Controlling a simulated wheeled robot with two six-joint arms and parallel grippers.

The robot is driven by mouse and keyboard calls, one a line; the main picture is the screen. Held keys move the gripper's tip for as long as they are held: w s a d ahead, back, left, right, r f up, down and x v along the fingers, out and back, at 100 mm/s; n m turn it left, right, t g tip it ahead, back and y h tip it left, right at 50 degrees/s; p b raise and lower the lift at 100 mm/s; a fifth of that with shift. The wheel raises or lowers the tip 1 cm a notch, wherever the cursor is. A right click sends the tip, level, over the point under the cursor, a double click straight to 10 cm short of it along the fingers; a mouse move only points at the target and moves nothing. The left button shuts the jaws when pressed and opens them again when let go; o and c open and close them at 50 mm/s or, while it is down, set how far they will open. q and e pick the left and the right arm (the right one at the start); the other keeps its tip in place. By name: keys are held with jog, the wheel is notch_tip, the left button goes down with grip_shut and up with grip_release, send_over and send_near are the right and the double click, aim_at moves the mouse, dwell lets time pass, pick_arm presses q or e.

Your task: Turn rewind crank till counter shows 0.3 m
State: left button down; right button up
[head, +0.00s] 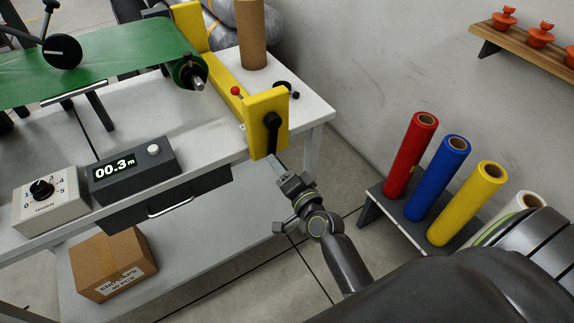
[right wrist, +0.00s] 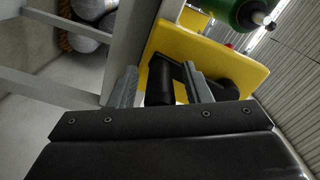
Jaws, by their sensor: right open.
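My right gripper (head: 277,166) is just below the crank. In the right wrist view, the crank's black grip (right wrist: 160,82) appears between the two fingers of my right gripper (right wrist: 161,88). These fingers are open, with a gap on the left side of the grip; contact on the right cannot be told. My left gripper is out of view.
A tension dial box (head: 50,200) stands left of the counter. A green web (head: 110,62) runs above the bench to a roller. A cardboard box (head: 113,265) sits on the lower shelf. Red, blue and yellow rolls (head: 449,162) stand right of my right arm.

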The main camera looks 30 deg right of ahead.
jog(key=shift+s+f, duration=0.1)
jog(key=shift+s, duration=0.2)
pick_arm(q)
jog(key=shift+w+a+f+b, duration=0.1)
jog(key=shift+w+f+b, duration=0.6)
jog(key=shift+b, duration=0.55)
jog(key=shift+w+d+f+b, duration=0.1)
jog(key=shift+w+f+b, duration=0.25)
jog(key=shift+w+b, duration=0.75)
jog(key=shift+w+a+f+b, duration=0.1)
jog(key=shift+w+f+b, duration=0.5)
jog(key=shift+b, duration=0.8)
pick_arm(e)
jog(key=s+d, duration=0.1)
jog(key=s, duration=1.5)
jog(key=shift+s+d, duration=0.15)
jog(key=shift+s, duration=0.25)
